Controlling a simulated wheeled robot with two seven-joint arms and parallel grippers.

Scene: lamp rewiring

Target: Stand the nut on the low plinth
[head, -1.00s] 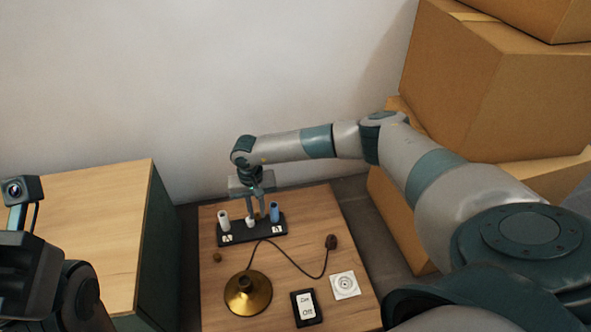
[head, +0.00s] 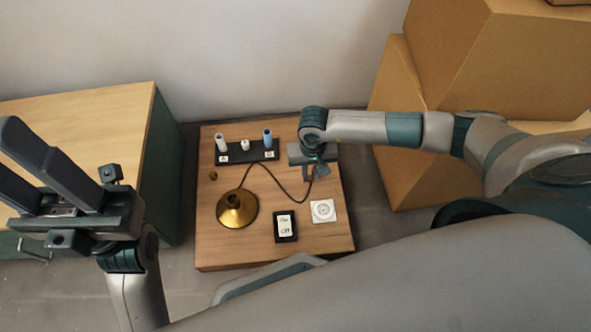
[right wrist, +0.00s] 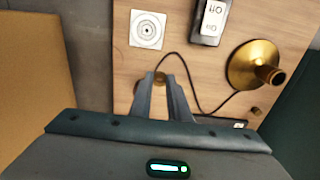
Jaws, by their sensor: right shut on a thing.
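My right gripper (head: 315,172) is low over the right side of the small table. In the right wrist view its fingers (right wrist: 163,84) are shut on the brown plug (right wrist: 161,77) at the end of the dark cord. A small brown round piece (head: 213,176), perhaps the nut, lies left of the black rack's front edge; it also shows in the right wrist view (right wrist: 254,110). I cannot make out which thing is the low plinth. My left gripper (head: 30,145) is open and empty at the far left, away from the table.
The black rack (head: 232,158) holds a white tube, a short white piece and a blue tube. The brass lamp base (head: 237,210), a switch box (head: 285,227) and a white socket (head: 323,211) stand in front. A cabinet (head: 80,125) is left, cardboard boxes (head: 440,120) right.

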